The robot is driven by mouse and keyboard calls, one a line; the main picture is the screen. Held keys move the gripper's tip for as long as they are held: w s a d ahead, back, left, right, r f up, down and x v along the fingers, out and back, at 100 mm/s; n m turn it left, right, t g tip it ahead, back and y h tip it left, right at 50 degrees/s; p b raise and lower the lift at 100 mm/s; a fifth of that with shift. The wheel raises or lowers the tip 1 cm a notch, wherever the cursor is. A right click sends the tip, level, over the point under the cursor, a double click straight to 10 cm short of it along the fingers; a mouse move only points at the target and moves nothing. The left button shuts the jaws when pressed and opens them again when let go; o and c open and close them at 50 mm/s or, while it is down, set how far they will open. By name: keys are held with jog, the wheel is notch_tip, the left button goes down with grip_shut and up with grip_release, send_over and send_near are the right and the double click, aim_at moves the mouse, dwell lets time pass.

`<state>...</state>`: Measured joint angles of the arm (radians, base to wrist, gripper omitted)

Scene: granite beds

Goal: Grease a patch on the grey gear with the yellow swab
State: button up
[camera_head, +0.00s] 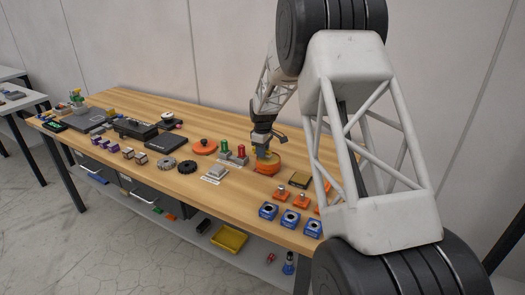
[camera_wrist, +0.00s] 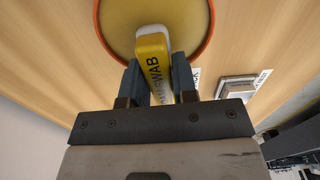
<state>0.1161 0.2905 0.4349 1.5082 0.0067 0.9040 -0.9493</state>
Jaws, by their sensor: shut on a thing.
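My gripper (camera_wrist: 158,80) is shut on the yellow swab (camera_wrist: 152,62), which has dark lettering and a white end. In the head view my gripper (camera_head: 263,149) is over a round orange tub (camera_head: 267,168) at the table's middle right. In the wrist view the swab's white end lies over the yellow inside of the tub (camera_wrist: 115,25); I cannot tell whether it touches. Two toothed gears, a grey one (camera_head: 166,162) and a darker one (camera_head: 187,167), lie flat near the table's front edge, left of the tub and apart from my gripper.
An orange disc with a dark knob (camera_head: 204,147) lies left of the tub. Red and green cylinders stand on a grey block (camera_head: 236,158) between them. A small grey block (camera_head: 216,172) is in front. Blue blocks (camera_head: 290,218) and orange pieces (camera_head: 301,200) stand at the right front.

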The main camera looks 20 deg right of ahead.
jog(key=shift+f, duration=0.4)
dwell(0.3)
jog(key=o, duration=0.9)
jog(key=c, duration=0.3)
jog(key=shift+c, duration=0.2)
